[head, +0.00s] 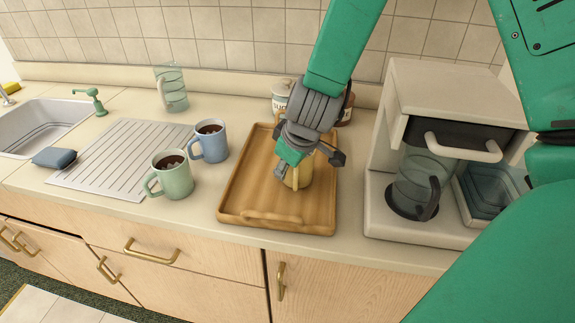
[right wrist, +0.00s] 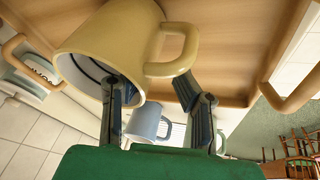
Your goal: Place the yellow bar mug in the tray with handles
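The yellow bar mug (head: 297,181) stands on the floor of the wooden tray with handles (head: 250,190), partly hidden by my right gripper. My right gripper (head: 309,166) points down over the mug with its fingers spread. In the right wrist view, the yellow mug (right wrist: 120,40) fills the upper middle with its mouth towards the gripper. One finger of the gripper (right wrist: 152,92) reaches into the mouth and the other is outside, beside the handle. The fingers look apart from the mug wall. My left gripper is out of view.
A green mug (head: 174,180) and a blue mug (head: 212,146), both with dark contents, stand left of the tray by the ridged drainboard (head: 120,150). A coffee machine (head: 440,85) stands close on the right. Jars (head: 283,92) stand behind the tray.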

